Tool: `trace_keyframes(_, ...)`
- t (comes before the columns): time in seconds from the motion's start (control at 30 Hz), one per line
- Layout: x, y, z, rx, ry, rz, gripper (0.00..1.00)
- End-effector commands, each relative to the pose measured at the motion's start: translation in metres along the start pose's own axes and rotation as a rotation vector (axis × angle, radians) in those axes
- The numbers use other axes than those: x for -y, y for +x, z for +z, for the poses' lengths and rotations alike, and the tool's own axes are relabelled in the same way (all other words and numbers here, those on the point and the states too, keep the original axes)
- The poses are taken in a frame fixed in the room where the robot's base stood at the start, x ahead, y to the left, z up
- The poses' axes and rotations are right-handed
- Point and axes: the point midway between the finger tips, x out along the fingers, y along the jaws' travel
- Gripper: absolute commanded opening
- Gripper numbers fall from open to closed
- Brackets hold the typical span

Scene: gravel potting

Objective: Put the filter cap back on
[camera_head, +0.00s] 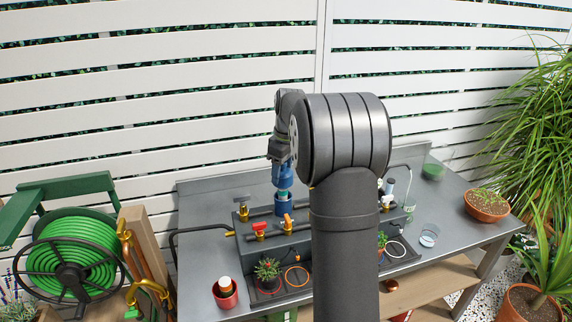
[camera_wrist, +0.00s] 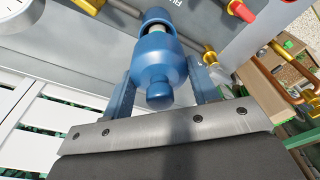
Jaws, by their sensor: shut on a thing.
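My gripper (camera_wrist: 162,72) is shut on the blue filter cap (camera_wrist: 158,68), a rounded piece with a knob on the end facing the camera. In the head view the cap (camera_head: 282,178) hangs upright below my gripper (camera_head: 281,169). The blue filter housing (camera_head: 283,209) stands directly below it on the grey manifold box, with a pale filter element (camera_head: 283,195) showing at its mouth. The housing (camera_wrist: 156,15) also shows just beyond the cap in the wrist view. The cap looks lined up over it, with a small gap; whether the edges touch is hidden.
A potted succulent (camera_head: 268,269) and a red pot (camera_head: 225,293) stand at the bench's front.

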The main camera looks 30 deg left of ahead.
Motion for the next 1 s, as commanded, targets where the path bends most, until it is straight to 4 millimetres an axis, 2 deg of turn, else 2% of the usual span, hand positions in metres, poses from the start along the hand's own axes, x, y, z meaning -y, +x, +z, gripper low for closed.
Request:
trace_keyframes(0.2, 0.0, 0.022, 0.003, 0.001, 0.001, -0.002, 0.28)
trace_keyframes(0.43, 0.0, 0.038, 0.005, 0.0, 0.0, 0.0, 0.28)
trace_keyframes(1.0, 0.0, 0.043, 0.005, 0.0, 0.0, 0.0, 0.28)
